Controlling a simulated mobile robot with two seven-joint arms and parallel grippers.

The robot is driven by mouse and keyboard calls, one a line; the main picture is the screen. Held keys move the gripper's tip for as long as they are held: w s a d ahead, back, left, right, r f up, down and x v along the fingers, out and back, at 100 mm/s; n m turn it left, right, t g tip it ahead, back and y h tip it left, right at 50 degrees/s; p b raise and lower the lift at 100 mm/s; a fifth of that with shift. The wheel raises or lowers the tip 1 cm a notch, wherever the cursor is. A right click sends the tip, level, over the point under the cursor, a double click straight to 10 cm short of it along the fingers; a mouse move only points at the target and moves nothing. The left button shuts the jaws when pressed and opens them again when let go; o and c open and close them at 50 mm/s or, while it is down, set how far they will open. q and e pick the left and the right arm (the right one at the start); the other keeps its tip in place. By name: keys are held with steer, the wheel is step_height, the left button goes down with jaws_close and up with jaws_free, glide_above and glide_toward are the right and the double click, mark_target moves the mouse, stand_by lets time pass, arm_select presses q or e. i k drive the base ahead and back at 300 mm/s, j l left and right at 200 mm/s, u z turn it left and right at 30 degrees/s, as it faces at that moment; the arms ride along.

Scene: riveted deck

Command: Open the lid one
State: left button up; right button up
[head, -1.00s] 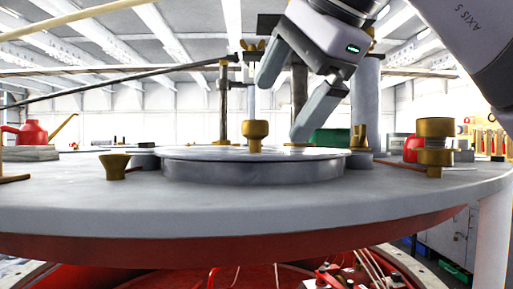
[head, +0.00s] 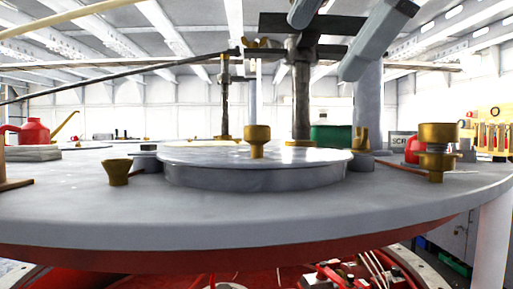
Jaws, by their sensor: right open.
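A round grey lid (head: 230,176) lies flat on a large grey round deck plate (head: 120,215) in the middle of the head view. A brass knob (head: 257,140) stands upright at the lid's centre. The lid appears seated, with no visible gap beneath it. My right gripper (head: 325,48) is at the top, above and to the right of the knob. Its two fingers are spread apart with nothing between them, and it does not touch the lid. The rest of that gripper is cut off by the frame's top edge. My left gripper is not in view.
A brass funnel-shaped fitting (head: 117,172) stands left of the lid, and a brass bolt-like fitting (head: 437,150) stands right. Dark upright posts (head: 301,95) and a grey column rise behind. A red watering can (head: 34,131) is at far left. Red machinery lies below the plate.

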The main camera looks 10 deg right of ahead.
mark_target(256, 155)
steer(key=k, duration=1)
